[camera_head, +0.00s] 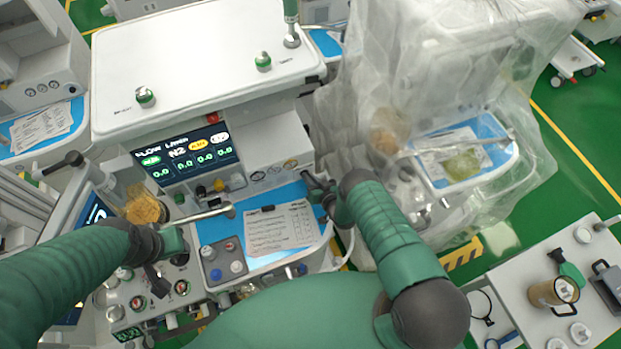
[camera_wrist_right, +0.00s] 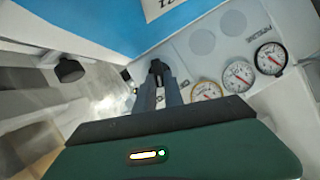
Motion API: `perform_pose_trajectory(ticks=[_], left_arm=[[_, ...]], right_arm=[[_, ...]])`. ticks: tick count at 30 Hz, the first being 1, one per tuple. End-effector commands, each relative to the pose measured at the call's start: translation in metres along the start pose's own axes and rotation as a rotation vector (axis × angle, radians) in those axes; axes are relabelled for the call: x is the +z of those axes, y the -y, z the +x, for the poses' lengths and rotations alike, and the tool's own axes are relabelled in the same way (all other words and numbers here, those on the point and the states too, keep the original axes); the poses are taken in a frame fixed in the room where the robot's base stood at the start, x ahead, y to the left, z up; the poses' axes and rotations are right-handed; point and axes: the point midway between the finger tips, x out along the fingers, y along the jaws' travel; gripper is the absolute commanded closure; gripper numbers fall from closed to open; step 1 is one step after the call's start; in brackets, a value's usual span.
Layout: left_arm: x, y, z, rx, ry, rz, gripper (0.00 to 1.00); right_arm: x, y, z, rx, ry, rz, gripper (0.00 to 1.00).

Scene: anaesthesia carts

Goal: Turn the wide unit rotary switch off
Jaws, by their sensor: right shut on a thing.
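The wide unit is the white anaesthesia cart (camera_head: 205,70) with a lit display (camera_head: 187,155), in the middle of the head view. My right gripper (camera_head: 312,184) is at the right end of its front, beside the round gauges. In the right wrist view the right gripper (camera_wrist_right: 157,72) has its fingers close together on a small dark knob, likely the rotary switch, mostly hidden by the fingers. The switch's setting cannot be read. My left gripper (camera_head: 178,242) is low over the cart's left side, by the knobs; its jaws are unclear.
A paper sheet (camera_head: 282,229) lies on the cart's blue work surface. A plastic-draped cart (camera_head: 420,60) stands close on the right. A side table (camera_head: 545,315) with a mug (camera_head: 553,292) is at lower right. Another black knob (camera_wrist_right: 69,70) shows in the wrist view.

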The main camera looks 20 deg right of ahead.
Motion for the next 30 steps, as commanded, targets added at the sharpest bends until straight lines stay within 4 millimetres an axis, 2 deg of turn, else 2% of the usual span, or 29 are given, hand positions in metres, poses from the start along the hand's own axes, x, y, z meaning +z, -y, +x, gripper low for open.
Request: perform_pose_trajectory(ticks=[11,21,30], left_arm=[[0.004,0.000,0.019,0.000,0.000,0.000,0.64],[0.011,0.000,0.046,0.000,0.000,0.000,0.64],[0.016,0.000,0.067,0.000,0.000,0.000,0.64]], right_arm=[[0.001,0.008,0.004,0.133,-0.007,-0.328,1.00],[0.004,0.013,0.006,0.251,-0.010,-0.616,1.00],[0.005,0.016,0.006,0.328,-0.012,-0.798,1.00]])
